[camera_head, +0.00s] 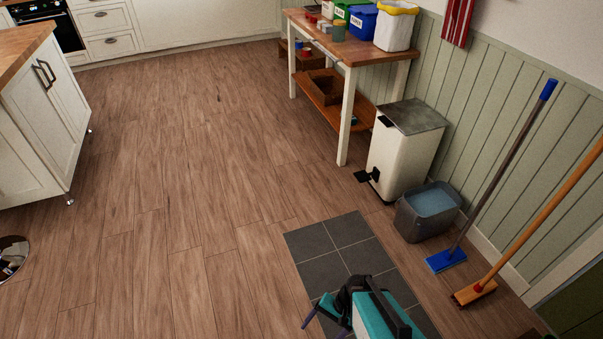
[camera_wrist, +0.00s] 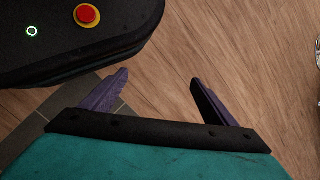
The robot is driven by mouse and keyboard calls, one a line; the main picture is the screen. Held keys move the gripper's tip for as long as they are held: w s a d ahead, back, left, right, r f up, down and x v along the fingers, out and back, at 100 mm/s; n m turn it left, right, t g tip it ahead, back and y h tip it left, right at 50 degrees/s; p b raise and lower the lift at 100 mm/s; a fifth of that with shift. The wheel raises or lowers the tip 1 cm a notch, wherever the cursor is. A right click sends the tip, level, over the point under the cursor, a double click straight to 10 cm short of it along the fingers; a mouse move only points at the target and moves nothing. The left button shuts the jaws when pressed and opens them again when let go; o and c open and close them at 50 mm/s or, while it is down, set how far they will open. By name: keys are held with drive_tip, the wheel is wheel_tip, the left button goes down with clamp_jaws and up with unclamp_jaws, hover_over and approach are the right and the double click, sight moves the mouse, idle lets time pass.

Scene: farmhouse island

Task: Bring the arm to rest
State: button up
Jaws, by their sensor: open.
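My gripper (camera_wrist: 158,88) shows in the wrist view with its two purple fingers spread apart and nothing between them. Below the fingers in that view are the wood floor and a corner of dark tile. In the head view my gripper (camera_head: 325,322) is at the bottom edge, over the grey tiles, partly hidden by the teal and black arm. My own black base with a red button shows at the top left of the wrist view.
A white pedal bin (camera_head: 398,155) and a grey bucket (camera_head: 428,212) stand by the right wall. A wooden side table (camera_head: 345,50) holds bins. A white island (camera_head: 42,115) is left. The middle floor is clear.

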drive_tip(key=s+d+r+n+g+h, duration=0.1)
drive_tip(key=s+d+n+h, duration=0.4)
drive_tip(key=d, duration=0.5)
drive_tip(key=shift+s+d+r+g, duration=0.25)
drive_tip(key=shift+s+g, duration=0.35)
drive_tip(key=shift+s, duration=0.35)
drive_tip(key=shift+c, duration=0.4)
